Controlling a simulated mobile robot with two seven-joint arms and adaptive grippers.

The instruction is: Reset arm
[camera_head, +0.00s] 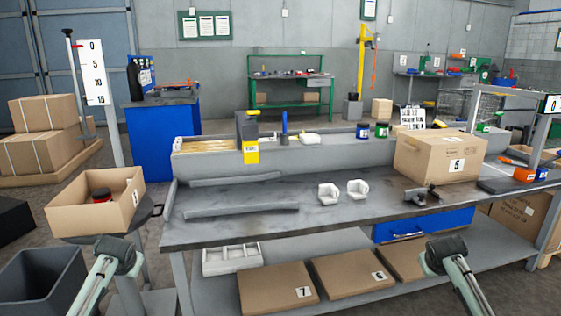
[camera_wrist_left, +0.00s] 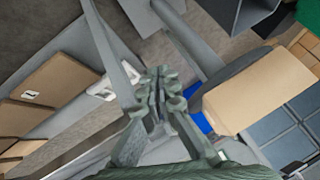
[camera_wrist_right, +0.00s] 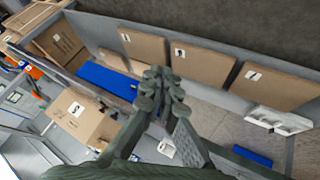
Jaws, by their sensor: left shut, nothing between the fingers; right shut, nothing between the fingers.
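My left gripper (camera_wrist_left: 158,95) shows in the left wrist view with its fingers closed together and nothing between them. Behind it are the workbench edge and an open cardboard box (camera_wrist_left: 255,95). My right gripper (camera_wrist_right: 163,92) shows in the right wrist view, also closed and empty, over the workbench's front side. In the head view, part of my left arm (camera_head: 100,275) is at the lower left, in front of the bench, and part of my right arm (camera_head: 455,270) is at the lower right. Neither set of fingertips can be made out clearly there.
The grey workbench (camera_head: 330,227) holds two white holders (camera_head: 329,193), a dark tool (camera_head: 420,196) and a closed box marked 5 (camera_head: 440,157). The open box (camera_head: 97,204) rests on a stool at left. A dark bin (camera_head: 45,280) stands lower left. Flat boxes (camera_head: 277,288) lie on the lower shelf.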

